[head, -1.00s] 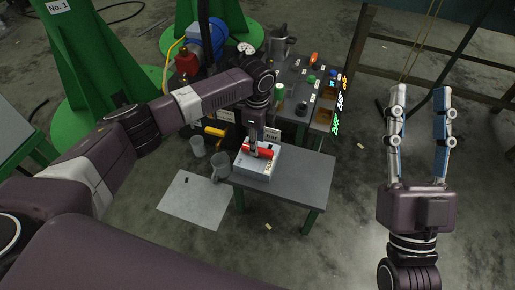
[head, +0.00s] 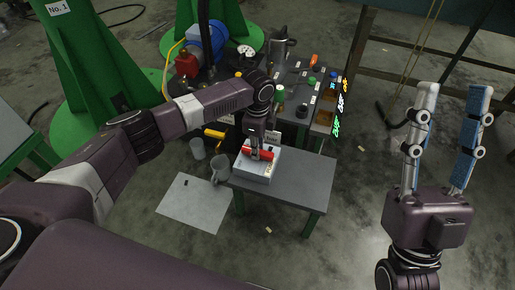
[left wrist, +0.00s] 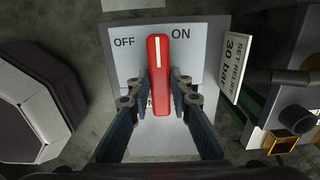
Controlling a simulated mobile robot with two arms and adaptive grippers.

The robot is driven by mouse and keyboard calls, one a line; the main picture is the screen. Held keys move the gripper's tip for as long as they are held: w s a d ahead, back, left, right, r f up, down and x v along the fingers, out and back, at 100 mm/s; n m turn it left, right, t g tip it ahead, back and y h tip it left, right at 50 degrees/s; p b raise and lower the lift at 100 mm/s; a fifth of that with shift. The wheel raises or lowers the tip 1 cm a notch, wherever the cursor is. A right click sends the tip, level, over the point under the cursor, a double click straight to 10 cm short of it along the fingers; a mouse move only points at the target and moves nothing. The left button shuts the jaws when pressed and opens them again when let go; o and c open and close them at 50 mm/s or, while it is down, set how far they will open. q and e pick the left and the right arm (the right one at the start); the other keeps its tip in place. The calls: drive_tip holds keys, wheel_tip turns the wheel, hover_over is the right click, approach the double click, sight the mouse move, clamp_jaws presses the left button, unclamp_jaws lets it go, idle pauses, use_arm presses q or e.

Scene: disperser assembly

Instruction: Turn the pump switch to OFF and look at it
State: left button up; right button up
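The pump switch is a red handle (left wrist: 158,85) with a white line, on a pale box (head: 252,170) on the small grey table. In the left wrist view its pointer end lies between the OFF label (left wrist: 124,42) and the ON label (left wrist: 181,32), nearly upright in the picture. My left gripper (left wrist: 160,78) has one finger on each side of the handle, and the fingertips appear to touch it. In the head view this gripper (head: 254,150) partly covers the switch. My right gripper (head: 455,88) is open and empty, raised at the right.
A card reading "SET RELIEF 30 bar" (left wrist: 236,68) stands beside the switch. The grey table (head: 300,180) is bare right of the box. A workbench with several small items (head: 310,85) is behind.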

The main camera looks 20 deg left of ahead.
use_arm(q)
clamp_jaws()
